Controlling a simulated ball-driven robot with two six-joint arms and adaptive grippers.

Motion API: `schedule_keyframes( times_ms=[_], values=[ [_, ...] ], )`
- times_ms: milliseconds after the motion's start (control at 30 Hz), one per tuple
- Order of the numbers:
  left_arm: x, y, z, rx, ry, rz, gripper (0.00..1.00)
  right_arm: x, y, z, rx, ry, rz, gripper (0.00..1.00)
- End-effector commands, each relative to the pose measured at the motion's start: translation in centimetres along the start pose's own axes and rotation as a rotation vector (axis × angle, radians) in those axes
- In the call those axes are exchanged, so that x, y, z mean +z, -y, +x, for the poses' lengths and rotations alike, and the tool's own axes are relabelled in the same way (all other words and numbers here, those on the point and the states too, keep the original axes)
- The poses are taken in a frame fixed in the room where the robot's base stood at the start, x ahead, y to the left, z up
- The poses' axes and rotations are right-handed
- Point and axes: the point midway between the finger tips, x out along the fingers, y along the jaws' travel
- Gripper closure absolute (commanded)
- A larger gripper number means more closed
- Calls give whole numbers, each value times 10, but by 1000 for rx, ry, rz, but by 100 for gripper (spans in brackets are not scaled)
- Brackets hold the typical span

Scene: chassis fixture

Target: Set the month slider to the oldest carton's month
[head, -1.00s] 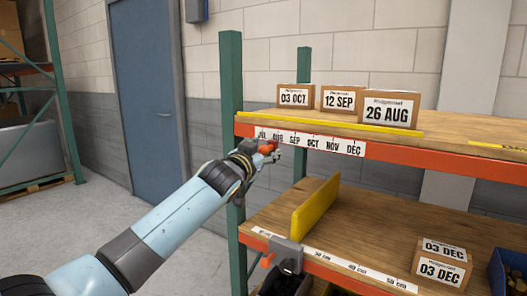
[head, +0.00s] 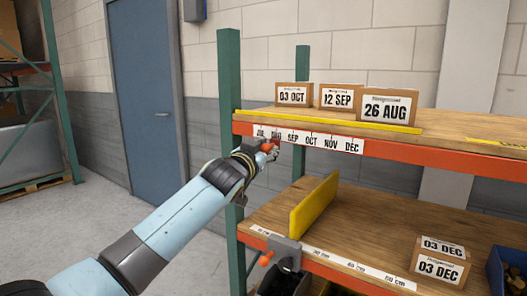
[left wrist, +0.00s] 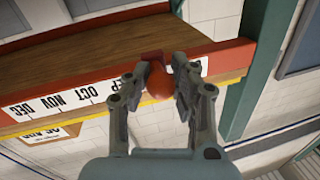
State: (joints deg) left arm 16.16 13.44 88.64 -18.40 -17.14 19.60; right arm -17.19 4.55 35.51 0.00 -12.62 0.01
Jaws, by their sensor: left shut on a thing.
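Three cartons stand on the upper shelf: 03 OCT (head: 293,95), 12 SEP (head: 337,97) and 26 AUG (head: 388,106). A white month strip (head: 330,143) runs along the orange beam below them, JUL at left to DEC at right. It also shows inverted in the left wrist view (left wrist: 62,100). My left gripper (head: 270,149) is shut on the red slider knob (left wrist: 158,84), at the strip's left part, around JUL and AUG. The fingers hide part of the strip, so the exact month cannot be told. My right gripper is out of view.
A grey clamp (head: 285,251) with an orange knob is on the lower shelf edge. A green post (head: 231,120) stands left of my gripper.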

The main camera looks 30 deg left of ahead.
Motion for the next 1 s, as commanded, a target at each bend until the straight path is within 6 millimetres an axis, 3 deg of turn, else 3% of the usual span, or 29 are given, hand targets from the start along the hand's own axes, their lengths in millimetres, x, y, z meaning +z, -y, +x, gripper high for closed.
schedule_keyframes(
  times_ms=[67,100,300,667,1000],
  values=[
    [0,0,0,-1,1,1,100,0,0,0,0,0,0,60],
    [0,0,0,-1,1,1,74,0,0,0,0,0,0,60],
    [0,0,0,-1,1,1,49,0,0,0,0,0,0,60],
    [0,0,-8,0,1,1,49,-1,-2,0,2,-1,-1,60],
    [1,0,-79,0,2,4,49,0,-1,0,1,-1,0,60]
  ],
)
